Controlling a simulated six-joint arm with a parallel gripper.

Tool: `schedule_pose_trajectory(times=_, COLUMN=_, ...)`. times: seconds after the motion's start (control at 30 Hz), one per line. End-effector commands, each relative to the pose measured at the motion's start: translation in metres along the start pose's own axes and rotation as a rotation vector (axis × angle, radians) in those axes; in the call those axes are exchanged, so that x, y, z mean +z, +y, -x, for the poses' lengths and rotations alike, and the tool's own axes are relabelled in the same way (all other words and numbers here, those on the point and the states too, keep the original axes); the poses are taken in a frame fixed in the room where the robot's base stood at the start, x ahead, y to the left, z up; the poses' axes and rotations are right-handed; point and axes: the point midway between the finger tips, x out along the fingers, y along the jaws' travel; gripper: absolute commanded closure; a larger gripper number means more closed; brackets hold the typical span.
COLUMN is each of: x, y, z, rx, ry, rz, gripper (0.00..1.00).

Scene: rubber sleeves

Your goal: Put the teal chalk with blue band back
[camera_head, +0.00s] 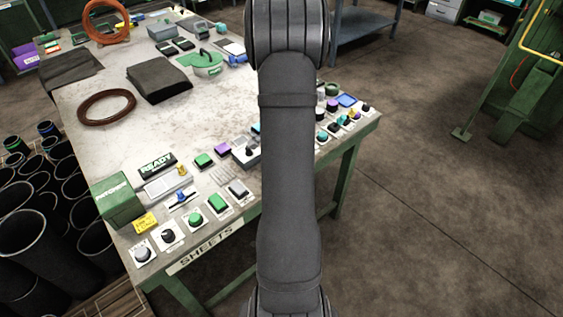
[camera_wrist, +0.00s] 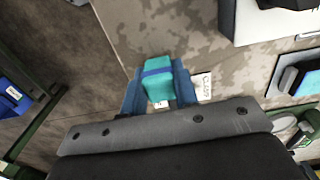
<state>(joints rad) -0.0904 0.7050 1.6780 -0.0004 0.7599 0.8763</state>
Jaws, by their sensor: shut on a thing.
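The teal chalk with a blue band (camera_wrist: 158,78) shows in the wrist view between the two blue fingers of my gripper (camera_wrist: 158,92). The fingers are shut on it, one on each side. A white label with dark lettering (camera_wrist: 203,86) lies on the table just right of the fingers. The table's edge runs close by on the left. In the head view my own arm hides the gripper and the chalk.
The table (camera_head: 210,100) holds buttons and knobs along its front edge. A green box (camera_head: 118,203) stands at its front left corner. Black tubes (camera_head: 35,240) stand left of the table. A brown ring (camera_head: 107,106) and dark folded sheets (camera_head: 158,80) lie farther back.

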Motion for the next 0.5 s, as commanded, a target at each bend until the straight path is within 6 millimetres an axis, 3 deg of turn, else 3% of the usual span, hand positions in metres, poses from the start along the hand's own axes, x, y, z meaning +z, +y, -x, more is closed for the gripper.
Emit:
schedule_pose_trajectory(times=0.4, x=-0.0002, y=0.0001, z=-0.0106, rx=0.0, ry=0.0, rz=0.0, gripper=0.91)
schedule_pose_trajectory(times=0.43, x=-0.0002, y=0.0001, z=-0.011, rx=0.0, ry=0.0, rz=0.0, gripper=0.71)
schedule_pose_trajectory(times=0.5, x=-0.0002, y=0.0, z=-0.0105, rx=-0.001, ry=0.001, rz=0.0, gripper=0.57)
